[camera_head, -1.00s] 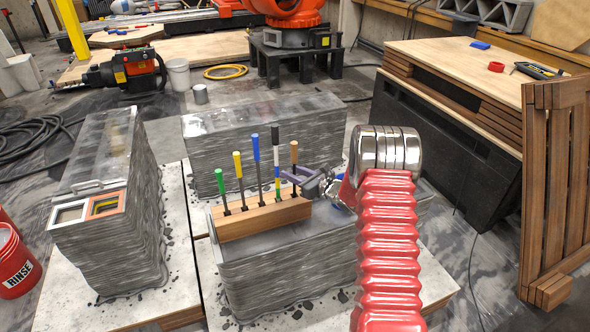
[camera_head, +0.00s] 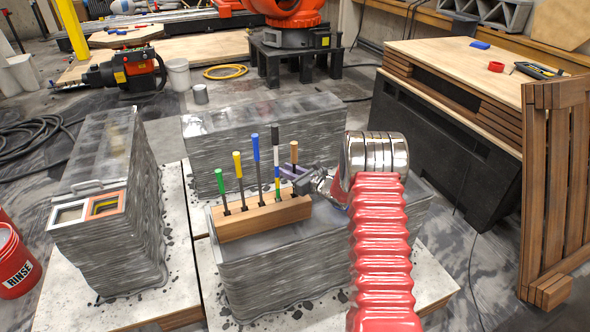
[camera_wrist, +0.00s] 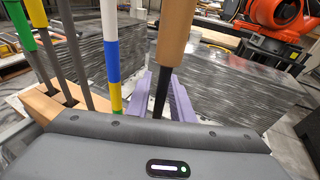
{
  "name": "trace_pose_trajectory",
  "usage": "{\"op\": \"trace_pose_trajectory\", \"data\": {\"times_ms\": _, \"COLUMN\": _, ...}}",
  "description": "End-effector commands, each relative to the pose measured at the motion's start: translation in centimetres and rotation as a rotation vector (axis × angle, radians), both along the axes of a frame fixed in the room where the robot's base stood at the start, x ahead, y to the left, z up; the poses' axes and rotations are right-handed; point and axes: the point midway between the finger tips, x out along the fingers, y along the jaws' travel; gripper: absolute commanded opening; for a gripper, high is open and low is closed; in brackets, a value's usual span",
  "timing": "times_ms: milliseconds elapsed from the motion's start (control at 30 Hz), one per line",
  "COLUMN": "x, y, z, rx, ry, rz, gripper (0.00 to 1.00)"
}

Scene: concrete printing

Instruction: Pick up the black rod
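A wooden rack (camera_head: 262,217) holds a row of upright rods. From left to right their tops are green (camera_head: 220,183), yellow (camera_head: 238,165), blue (camera_head: 256,148), black and brown. The black-topped rod (camera_head: 275,135) has white, blue and yellow bands lower down; the bands also show in the wrist view (camera_wrist: 111,45). The brown-handled rod (camera_head: 294,152) stands at the right end. My gripper (camera_head: 290,171) is at this right end. In the wrist view its purple fingers (camera_wrist: 160,97) are apart, with the brown-handled rod's dark shaft appearing between them. Contact cannot be told.
The rack sits on a layered grey concrete block (camera_head: 290,270). Another block (camera_head: 225,155) stands behind, and a third (camera_head: 110,220) to the left carries small frames (camera_head: 88,208). A wood-topped bench (camera_head: 450,70) and a slatted wooden panel (camera_head: 555,190) are at the right.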

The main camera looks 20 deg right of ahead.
Motion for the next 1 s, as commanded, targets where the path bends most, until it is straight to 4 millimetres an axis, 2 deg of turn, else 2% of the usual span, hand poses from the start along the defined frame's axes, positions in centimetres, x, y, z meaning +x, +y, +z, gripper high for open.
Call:
{"op": "trace_pose_trajectory", "data": {"times_ms": 300, "x": 0.0, "y": 0.0, "z": 0.0, "rx": 0.0, "ry": 0.0, "rz": 0.0, "gripper": 0.0}}
{"op": "trace_pose_trajectory", "data": {"times_ms": 800, "x": 0.0, "y": 0.0, "z": 0.1, "rx": -0.001, "ry": -0.001, "rz": 0.0, "gripper": 0.0}}
{"op": "trace_pose_trajectory", "data": {"times_ms": 1000, "x": 0.0, "y": 0.0, "z": 1.3, "rx": -0.001, "ry": -0.002, "rz": 0.0, "gripper": 0.0}}
